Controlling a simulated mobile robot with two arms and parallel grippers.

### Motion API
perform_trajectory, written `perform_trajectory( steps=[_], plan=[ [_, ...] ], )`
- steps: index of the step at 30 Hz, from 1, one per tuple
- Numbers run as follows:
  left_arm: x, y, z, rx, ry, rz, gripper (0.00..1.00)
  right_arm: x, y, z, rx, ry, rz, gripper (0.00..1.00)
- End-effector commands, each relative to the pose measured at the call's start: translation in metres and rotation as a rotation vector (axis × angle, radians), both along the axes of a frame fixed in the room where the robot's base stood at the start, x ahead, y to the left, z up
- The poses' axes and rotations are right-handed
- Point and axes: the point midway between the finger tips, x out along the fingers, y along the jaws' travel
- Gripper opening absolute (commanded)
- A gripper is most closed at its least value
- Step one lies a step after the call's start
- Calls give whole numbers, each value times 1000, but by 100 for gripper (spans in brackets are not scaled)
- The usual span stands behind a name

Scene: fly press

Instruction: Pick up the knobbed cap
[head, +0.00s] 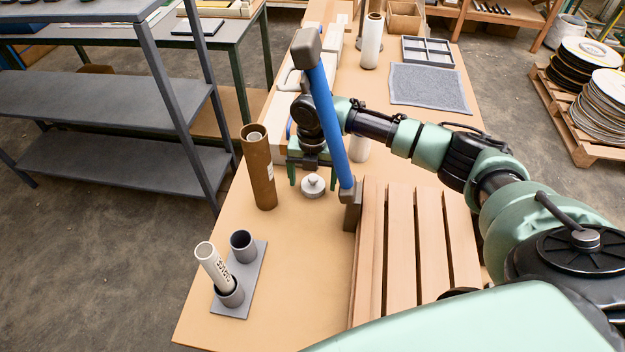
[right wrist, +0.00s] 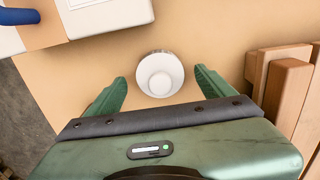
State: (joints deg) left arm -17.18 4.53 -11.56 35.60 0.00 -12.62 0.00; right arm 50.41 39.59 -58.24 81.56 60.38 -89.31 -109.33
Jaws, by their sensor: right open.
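The knobbed cap (head: 313,186), a pale round disc with a small raised knob, sits on the tan table between the brown tube and the slatted wooden crate. In the right wrist view the cap (right wrist: 160,74) lies centred between the green fingertips, with a gap on each side. My right gripper (head: 312,178) is open and empty, reaching down over the table at the cap; its fingers do not touch the cap in the wrist view. My left gripper is not in view.
A brown tube (head: 259,170) stands left of the cap. A slatted wooden crate (head: 372,240) and a blue bar (head: 332,125) with grey ends are close on the right. A grey two-cup holder (head: 247,285) with a white tube (head: 213,265) stands nearer the front.

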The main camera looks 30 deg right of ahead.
Motion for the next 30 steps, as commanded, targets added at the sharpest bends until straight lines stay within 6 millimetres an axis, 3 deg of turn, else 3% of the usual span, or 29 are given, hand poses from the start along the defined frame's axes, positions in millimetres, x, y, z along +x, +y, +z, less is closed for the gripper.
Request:
perform_trajectory(
  steps=[3, 10, 17, 30],
  plan=[
    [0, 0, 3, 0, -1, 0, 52, -1, 0, -10, -2, 1, 0, 83],
    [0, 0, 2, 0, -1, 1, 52, 0, 0, -11, -1, -1, 0, 83],
    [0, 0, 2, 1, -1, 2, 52, 0, 0, -11, -1, -1, 0, 20],
    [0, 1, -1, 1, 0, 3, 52, 1, -1, -1, 0, -3, -1, 19]
  ],
)
